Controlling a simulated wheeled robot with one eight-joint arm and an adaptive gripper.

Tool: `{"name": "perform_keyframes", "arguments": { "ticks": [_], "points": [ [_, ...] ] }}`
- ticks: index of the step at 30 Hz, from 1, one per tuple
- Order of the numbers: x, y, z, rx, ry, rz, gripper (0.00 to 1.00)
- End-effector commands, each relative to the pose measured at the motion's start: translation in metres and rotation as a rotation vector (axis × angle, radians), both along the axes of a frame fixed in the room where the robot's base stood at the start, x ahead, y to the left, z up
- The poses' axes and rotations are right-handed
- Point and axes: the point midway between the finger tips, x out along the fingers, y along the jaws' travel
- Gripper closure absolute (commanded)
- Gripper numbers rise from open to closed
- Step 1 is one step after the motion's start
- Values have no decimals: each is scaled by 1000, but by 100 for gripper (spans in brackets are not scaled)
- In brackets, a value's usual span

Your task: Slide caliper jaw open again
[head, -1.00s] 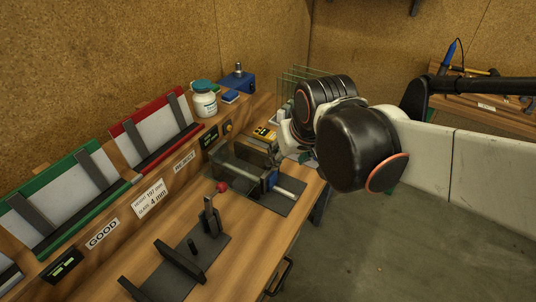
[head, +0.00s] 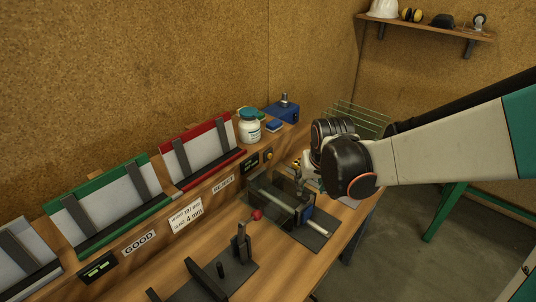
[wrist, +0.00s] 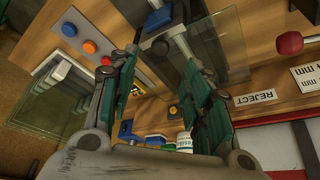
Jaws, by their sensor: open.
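The caliper (head: 318,226) lies on a dark base on the bench, with a pale bar and a blue sliding jaw (head: 307,212). In the wrist view, the blue jaw (wrist: 159,18) and a dark block show beyond my fingertips, beside a clear glass pane (wrist: 228,45). My gripper (wrist: 152,48) is open, with its two green-and-dark fingers apart and nothing clearly held between them. In the head view, my wrist hides much of the gripper, just behind and above the caliper's right end. Whether a finger touches the jaw cannot be told.
A red-knobbed clamp (head: 242,245) stands in front. Green GOOD (head: 110,205) and red REJECT (head: 205,155) racks line the back left. A white jar (head: 249,128) stands behind. A button panel (wrist: 90,45) and glass rack (wrist: 50,105) lie left in the wrist view.

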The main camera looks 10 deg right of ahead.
Motion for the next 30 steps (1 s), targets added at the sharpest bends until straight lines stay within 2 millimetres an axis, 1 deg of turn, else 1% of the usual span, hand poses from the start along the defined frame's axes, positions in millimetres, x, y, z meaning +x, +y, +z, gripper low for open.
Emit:
{"name": "perform_keyframes", "arguments": {
  "ticks": [1, 3, 9, 12, 18, 27, 28, 29, 30],
  "points": [
    [5, 0, -13, 0, 0, 0, 55],
    [10, -1, -25, 0, 0, 0, 55],
    [23, -1, -56, 0, 0, 0, 55],
    [28, -2, -68, 0, 0, 0, 55],
    [33, -2, -79, 0, 0, 0, 55],
    [33, -2, -80, 0, 0, 0, 55],
    [33, -2, -80, 0, 0, 0, 60],
    [33, -2, -80, 0, 0, 0, 67],
    [33, -2, -80, 0, 0, 0, 76]
  ]
}}
